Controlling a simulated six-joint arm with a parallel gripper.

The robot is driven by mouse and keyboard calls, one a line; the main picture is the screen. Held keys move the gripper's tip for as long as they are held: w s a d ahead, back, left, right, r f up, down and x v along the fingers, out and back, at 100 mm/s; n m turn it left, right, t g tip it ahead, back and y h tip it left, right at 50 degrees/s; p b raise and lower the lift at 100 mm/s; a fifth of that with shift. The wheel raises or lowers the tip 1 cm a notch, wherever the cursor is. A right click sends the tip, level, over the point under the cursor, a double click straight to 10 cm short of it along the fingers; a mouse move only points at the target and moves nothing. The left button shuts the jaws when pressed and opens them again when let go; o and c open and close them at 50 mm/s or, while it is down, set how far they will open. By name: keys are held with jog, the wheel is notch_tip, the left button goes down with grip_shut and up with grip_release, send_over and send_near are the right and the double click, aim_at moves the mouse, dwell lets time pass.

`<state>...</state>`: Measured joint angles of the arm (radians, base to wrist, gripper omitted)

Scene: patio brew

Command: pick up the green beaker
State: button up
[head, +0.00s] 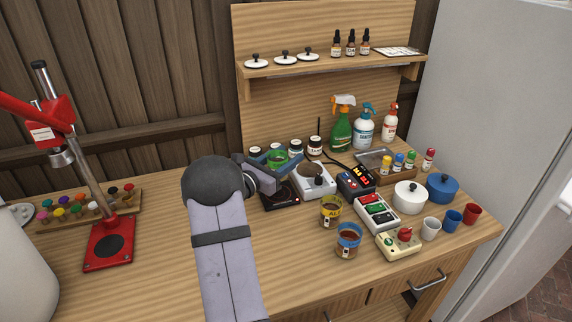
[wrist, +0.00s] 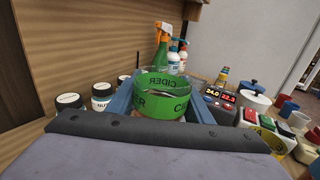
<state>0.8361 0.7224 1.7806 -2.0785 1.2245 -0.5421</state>
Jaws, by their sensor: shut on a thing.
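The green beaker (wrist: 163,100) is clear with a green band lettered "CIDER" and stands between the two blue fingers of my gripper (wrist: 163,92) in the wrist view. In the head view the beaker (head: 277,157) shows between the fingers of my gripper (head: 279,163), at the back of the bench over a black hot plate (head: 281,196). My gripper is shut on the beaker. The beaker looks upright. Its base is hidden by the fingers, so I cannot tell whether it touches anything below.
A white stirrer plate (head: 314,182) sits just right of my gripper. Jars (head: 296,150) and a green spray bottle (head: 341,128) stand behind. Yellow-banded (head: 331,212) and blue-banded (head: 348,241) beakers stand in front.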

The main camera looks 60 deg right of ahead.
jog(key=shift+r, duration=1.7)
